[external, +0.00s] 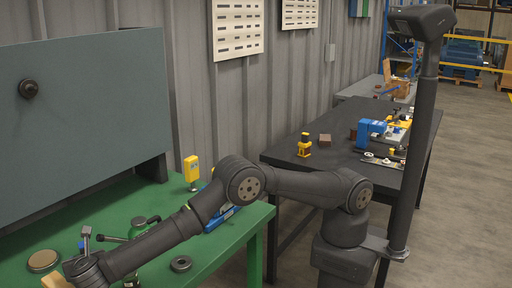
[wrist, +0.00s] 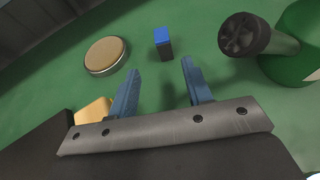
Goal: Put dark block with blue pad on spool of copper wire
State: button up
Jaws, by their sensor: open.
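The dark block with the blue pad (wrist: 164,44) stands on the green bench, blue side up, just beyond my fingertips in the wrist view. A bit of its blue (external: 81,245) shows beside my wrist in the external view. My gripper (wrist: 160,72) is open and empty, its two blue-grey fingers apart with the block ahead of the gap.
A dark-ended cylinder (wrist: 244,36) and a green round part (wrist: 298,45) stand close on the right. A yellowish block (wrist: 94,110) lies near my left finger. A dark ring (external: 180,264) and a yellow-topped item (external: 192,170) are farther along the green bench (external: 222,245).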

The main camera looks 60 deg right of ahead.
aim_at(83, 249)
jog(key=x, duration=0.5)
jog(key=shift+w+d+f, duration=0.2)
jog(key=shift+w, duration=0.1)
jog(key=x, duration=0.5)
jog(key=shift+d, duration=0.25)
jog(key=shift+s, duration=0.1)
grip_shut()
